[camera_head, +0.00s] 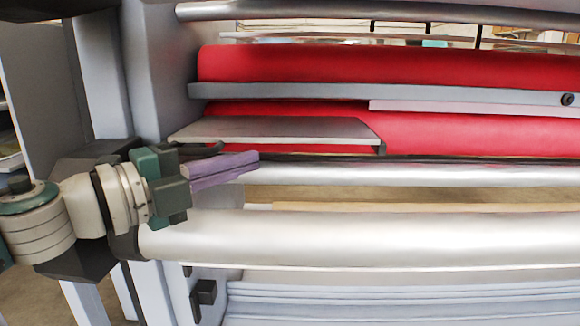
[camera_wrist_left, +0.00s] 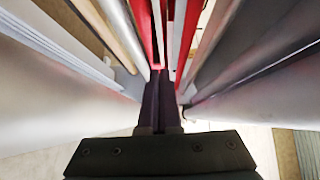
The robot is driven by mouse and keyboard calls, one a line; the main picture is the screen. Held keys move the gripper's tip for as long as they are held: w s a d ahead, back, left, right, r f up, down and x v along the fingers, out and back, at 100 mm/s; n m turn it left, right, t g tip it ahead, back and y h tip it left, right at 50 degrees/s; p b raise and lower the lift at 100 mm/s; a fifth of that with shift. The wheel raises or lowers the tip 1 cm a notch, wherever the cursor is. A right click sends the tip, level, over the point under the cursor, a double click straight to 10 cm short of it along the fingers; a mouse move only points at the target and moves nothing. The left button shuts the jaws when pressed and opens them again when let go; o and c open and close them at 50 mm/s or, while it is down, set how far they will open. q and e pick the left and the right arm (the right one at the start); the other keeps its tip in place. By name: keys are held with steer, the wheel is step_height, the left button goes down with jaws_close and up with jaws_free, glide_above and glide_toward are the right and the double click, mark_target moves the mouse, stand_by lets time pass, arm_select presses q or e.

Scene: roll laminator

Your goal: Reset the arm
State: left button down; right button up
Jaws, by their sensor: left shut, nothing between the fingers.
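My left gripper (camera_head: 250,162) comes in from the left in the head view, its purple fingers pointing right. It is shut and empty, in front of the laminator's left end, just below a flat grey plate (camera_head: 280,128). In the left wrist view the two dark fingers (camera_wrist_left: 160,90) lie together and point away toward the red rollers. My right gripper is in neither view.
The laminator has red rollers (camera_head: 400,66) at the back and silver rollers (camera_head: 400,238) in front. A grey bar (camera_head: 300,92) crosses the red rollers. A grey side frame (camera_head: 160,70) stands close beside my left arm.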

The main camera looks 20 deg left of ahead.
arm_select(q)
steer(key=v, duration=0.3)
steer(key=shift+d+f, duration=0.2)
steer(key=shift+s+a, duration=0.2)
steer(key=shift+s, duration=0.2)
steer(key=shift+s+a+r, duration=0.15)
steer(key=s+a+r+n+t+y+p, duration=0.1)
steer(key=a+r+n+t+y+p, duration=0.15)
steer(key=r+n+y+p, duration=0.75)
steer(key=s+d+n+g+h+p, duration=0.1)
steer(key=s+d+n+g+p, duration=0.2)
steer(key=s+n+g+p, duration=0.65)
steer(key=s+d+n+g+h+p, duration=0.1)
steer(key=s+d+n+g+p, duration=0.3)
steer(key=s, duration=1.1)
step_height(320, 180, up, 36)
steer(key=a+m+g+p, duration=0.1)
steer(key=p, duration=3.6)
steer(key=shift+w+a+f+m+y, duration=0.2)
steer(key=shift+w+m+y, duration=0.1)
steer(key=shift+w+m, duration=0.05)
